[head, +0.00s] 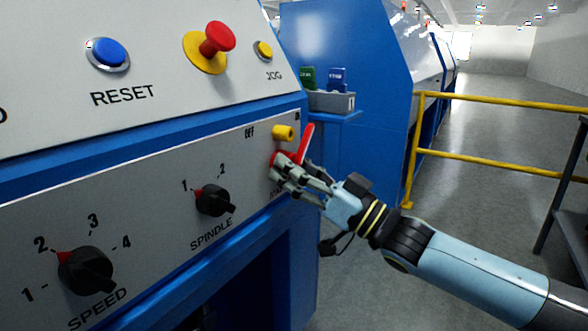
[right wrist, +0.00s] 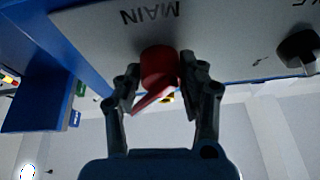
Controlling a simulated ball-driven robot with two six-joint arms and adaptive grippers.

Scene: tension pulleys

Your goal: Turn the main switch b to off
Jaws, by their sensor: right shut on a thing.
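The main switch (head: 307,138) is a red rotary handle on the right end of the grey lower panel. In the head view its red lever points up and slightly right, towards the ON label; the OFF label is up and left of it. My right gripper (head: 280,172) is shut on the switch, hiding most of its hub. In the right wrist view the red switch (right wrist: 158,68) sits between the two fingers, under the upside-down word MAIN. A yellow part (head: 284,132) sits just above the hub. My left gripper is not in view.
Left of the switch are the black spindle knob (head: 214,201) and speed knob (head: 86,271). Above are a blue reset button (head: 108,54), a red mushroom button (head: 217,39) and a yellow jog button (head: 263,50). A yellow railing (head: 500,165) stands at right, beyond open floor.

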